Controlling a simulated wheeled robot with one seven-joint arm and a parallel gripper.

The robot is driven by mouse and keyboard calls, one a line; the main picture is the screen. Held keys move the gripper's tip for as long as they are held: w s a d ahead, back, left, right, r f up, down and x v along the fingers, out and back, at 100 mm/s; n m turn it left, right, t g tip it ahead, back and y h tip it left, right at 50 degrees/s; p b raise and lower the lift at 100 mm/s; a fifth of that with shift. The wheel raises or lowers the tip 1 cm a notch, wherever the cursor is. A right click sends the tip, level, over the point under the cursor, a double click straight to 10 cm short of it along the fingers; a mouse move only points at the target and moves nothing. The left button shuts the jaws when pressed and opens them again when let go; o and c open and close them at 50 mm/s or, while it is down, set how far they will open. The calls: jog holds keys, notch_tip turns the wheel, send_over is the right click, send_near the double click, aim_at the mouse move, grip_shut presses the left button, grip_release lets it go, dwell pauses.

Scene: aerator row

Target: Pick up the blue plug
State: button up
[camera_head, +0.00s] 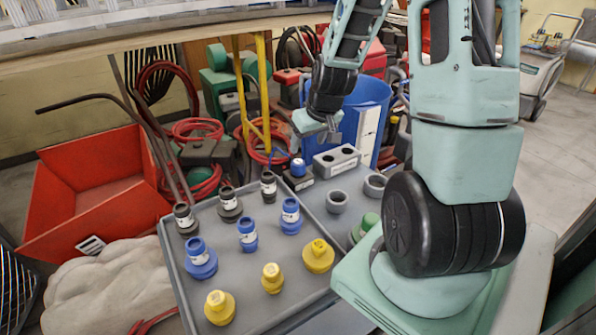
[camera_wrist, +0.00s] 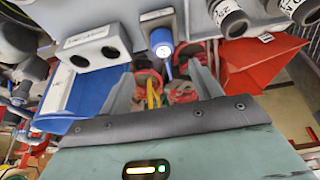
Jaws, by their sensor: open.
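Several blue pieces are in view. A small blue plug (camera_head: 298,167) sits upright in a dark labelled block (camera_head: 299,182) at the back of the grey trays. It also shows in the wrist view (camera_wrist: 161,38), beyond and between my fingertips. Three larger blue fittings with white labels stand in a row on the left grey tray: left (camera_head: 200,262), middle (camera_head: 247,236) and right (camera_head: 290,217). My gripper (camera_head: 322,128) is open and empty, above and just behind the block with the small plug. Its two fingers show in the wrist view (camera_wrist: 164,85).
Black fittings (camera_head: 229,204) and yellow fittings (camera_head: 272,279) stand on the left tray (camera_head: 256,320). The right tray holds a grey two-hole block (camera_head: 336,160), grey cups (camera_head: 337,202) and a green piece (camera_head: 364,228). A blue bin (camera_head: 372,100) stands behind.

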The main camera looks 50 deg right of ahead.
aim_at(299, 162)
jog(key=x, duration=0.5)
jog(key=shift+w+f, duration=0.1)
jog(key=shift+f, duration=0.25)
jog(key=shift+a+x, duration=0.15)
jog(key=shift+x, duration=1.2)
jog(key=shift+a+x, duration=0.1)
jog(key=shift+x, duration=1.25)
jog(key=shift+w+r, duration=0.1)
jog(key=shift+w, duration=0.05)
jog(key=c, duration=1.1)
